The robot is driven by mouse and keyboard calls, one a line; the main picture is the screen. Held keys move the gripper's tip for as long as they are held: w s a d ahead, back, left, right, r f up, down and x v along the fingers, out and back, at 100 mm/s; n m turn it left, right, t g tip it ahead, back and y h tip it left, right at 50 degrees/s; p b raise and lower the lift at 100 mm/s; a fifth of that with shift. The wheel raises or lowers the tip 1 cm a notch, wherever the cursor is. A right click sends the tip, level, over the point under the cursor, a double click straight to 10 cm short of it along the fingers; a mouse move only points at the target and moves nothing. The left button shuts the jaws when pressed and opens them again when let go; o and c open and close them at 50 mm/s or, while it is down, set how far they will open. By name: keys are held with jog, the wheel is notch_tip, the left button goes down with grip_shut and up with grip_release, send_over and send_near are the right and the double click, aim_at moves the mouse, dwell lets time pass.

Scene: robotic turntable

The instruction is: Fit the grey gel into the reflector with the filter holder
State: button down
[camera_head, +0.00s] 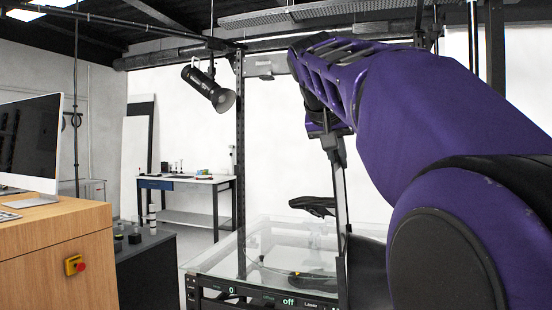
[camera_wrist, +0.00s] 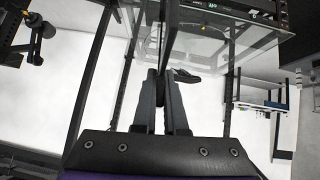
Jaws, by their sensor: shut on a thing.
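My gripper (camera_head: 328,132) hangs in the upper middle of the head view. It is shut on a thin dark flat piece (camera_head: 340,190), seen nearly edge-on and reaching down over the turntable. It may be the filter holder or the grey gel; I cannot tell which. In the wrist view my gripper's fingers (camera_wrist: 161,82) are close together, and a narrow dark strip (camera_wrist: 167,30) extends beyond them. A black studio lamp with a flared reflector (camera_head: 224,100) hangs at the upper left of the head view, tilted down to the right and well apart from my gripper. The reflector's inside is hardly visible.
A glass-topped turntable (camera_head: 215,262) with a lit front panel stands below my gripper. A black saddle-like object (camera_head: 312,206) is above it. A dark post (camera_head: 240,150) rises between lamp and gripper. A wooden desk (camera_head: 60,260) and a workbench (camera_head: 185,183) are at left.

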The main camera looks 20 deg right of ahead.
aim_at(342, 194)
jog(key=shift+s+d+f+b, duration=0.1)
jog(key=shift+f+b, duration=0.7)
jog(key=shift+f, duration=0.25)
jog(key=shift+s+d+f+b, duration=0.1)
jog(key=shift+f+b, duration=0.65)
jog(key=shift+f, duration=0.55)
jog(key=shift+d+f, duration=0.1)
jog(key=shift+f, duration=1.15)
jog(key=shift+s+d+f, duration=0.15)
jog(key=shift+f, duration=1.45)
jog(key=shift+s+d+f, duration=0.15)
jog(key=shift+f, duration=1.45)
jog(key=c, duration=0.9)
grip_release()
jog(key=shift+f, duration=0.15)
jog(key=shift+s+d+f, duration=0.1)
